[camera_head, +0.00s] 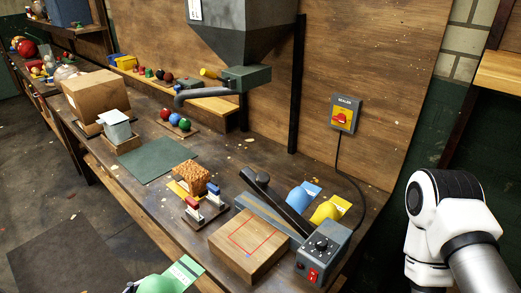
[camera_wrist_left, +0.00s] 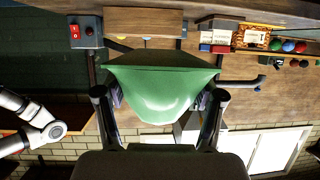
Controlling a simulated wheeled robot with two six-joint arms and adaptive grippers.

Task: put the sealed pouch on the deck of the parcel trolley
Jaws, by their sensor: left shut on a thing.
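A green pouch (camera_head: 155,284) with a green and white header strip (camera_head: 183,272) shows at the bottom edge of the head view, in front of the bench and partly cut off. In the left wrist view the green pouch (camera_wrist_left: 160,85) fills the middle, between the two fingers of my left gripper (camera_wrist_left: 160,98), which is shut on it. The pouch hangs clear of the bench top. My right arm (camera_head: 445,220) stands at the right of the head view; its gripper is out of frame. I cannot make out the parcel trolley or its deck in either view.
A sealer control box (camera_head: 320,255) and a wooden block with a red outline (camera_head: 248,252) stand at the near bench end. Blue (camera_head: 302,196) and yellow (camera_head: 330,208) pouches lie behind. A hopper (camera_head: 240,30) overhangs the bench. A green mat (camera_head: 157,160) lies bare.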

